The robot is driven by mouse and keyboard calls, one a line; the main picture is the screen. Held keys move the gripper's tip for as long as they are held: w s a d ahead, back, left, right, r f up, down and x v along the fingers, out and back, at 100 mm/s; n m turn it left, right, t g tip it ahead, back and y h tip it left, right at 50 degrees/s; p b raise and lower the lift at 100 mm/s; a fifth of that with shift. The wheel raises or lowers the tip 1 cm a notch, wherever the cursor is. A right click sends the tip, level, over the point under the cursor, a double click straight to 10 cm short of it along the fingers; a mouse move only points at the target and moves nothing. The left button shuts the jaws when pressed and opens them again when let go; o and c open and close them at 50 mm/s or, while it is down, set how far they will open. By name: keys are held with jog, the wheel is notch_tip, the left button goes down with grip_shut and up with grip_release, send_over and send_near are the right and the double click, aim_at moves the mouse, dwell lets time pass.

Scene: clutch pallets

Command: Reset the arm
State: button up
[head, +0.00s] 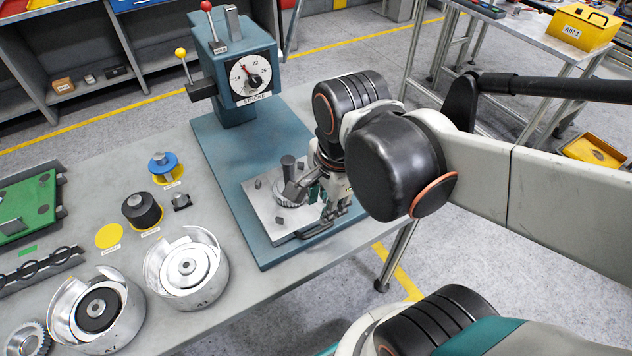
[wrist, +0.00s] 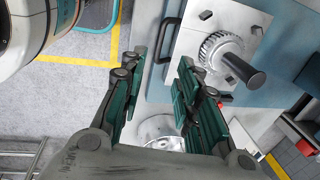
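My gripper (wrist: 162,66) shows in the wrist view with its two green-padded fingers apart and nothing between them. In the head view my gripper (head: 325,205) is low over the right side of the press's blue base, partly hidden by my own arm. Beside it is a grey metal plate (head: 262,212) bearing a toothed gear (head: 285,192) with a dark upright handle. In the wrist view the gear (wrist: 212,52) and its black handle (wrist: 243,68) lie to the right of the fingers, apart from them. Any contact with the plate cannot be told.
A blue press (head: 232,60) with a dial and levers stands behind the plate. Two round metal housings (head: 187,265), a black cylinder (head: 142,210), a blue-topped part (head: 163,165) and a green tray (head: 28,205) occupy the table's left. A yellow bin (head: 580,27) sits on a cart at upper right.

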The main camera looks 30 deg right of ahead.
jog(key=w+r+n+t, duration=0.4)
jog(key=r+n+t, duration=0.1)
jog(key=n, duration=1.2)
jog(key=shift+w+a+r+n, duration=0.15)
jog(key=shift+a+r+n, duration=0.25)
